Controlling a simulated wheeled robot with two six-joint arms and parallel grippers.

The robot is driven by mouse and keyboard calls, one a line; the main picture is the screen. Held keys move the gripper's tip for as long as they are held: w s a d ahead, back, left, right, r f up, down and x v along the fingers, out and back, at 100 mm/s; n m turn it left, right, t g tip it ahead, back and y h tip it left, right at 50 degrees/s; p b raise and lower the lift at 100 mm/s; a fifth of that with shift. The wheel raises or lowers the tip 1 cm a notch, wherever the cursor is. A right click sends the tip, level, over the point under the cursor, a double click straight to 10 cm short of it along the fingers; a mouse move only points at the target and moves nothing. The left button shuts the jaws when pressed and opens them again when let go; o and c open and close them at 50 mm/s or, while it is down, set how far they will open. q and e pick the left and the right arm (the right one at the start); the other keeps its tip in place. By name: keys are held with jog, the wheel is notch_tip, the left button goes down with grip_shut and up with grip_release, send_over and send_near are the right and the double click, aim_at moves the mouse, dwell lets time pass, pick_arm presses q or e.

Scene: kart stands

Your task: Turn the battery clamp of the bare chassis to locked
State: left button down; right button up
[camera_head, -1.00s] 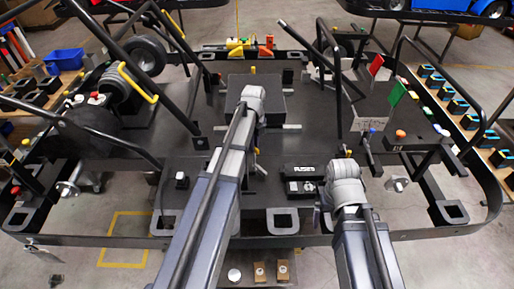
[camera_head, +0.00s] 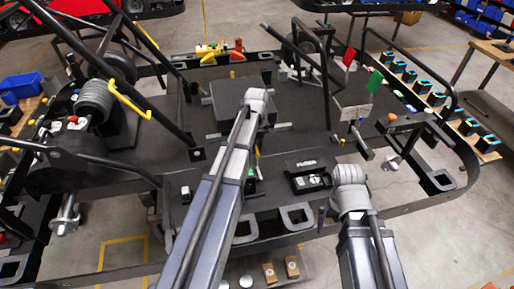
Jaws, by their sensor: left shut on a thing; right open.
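The bare chassis is a wide black tray (camera_head: 215,172) with tubes and parts on it. A black box (camera_head: 228,98) with grey bars at its sides, seemingly the battery, stands in its middle. My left gripper (camera_head: 258,128) reaches over the box's right front part and is shut; its fingers are mostly hidden by its own wrist. A small yellow-tipped piece (camera_head: 257,153) shows beside the wrist, seemingly the battery clamp's lever; its angle cannot be read. My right gripper (camera_head: 325,212) is open, low at the front right of the chassis; its fingers are barely visible.
A black fuse box (camera_head: 308,178) lies between my arms. A table with blue-black parts (camera_head: 470,125) flanks the right, and a blue bin (camera_head: 22,86) the far left.

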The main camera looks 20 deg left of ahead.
dwell(0.3)
pick_arm(q)
jog(key=c, duration=0.9)
grip_release()
notch_tip(320, 180, up, 8)
jog(key=p, duration=0.8)
jog(key=shift+f, duration=0.1)
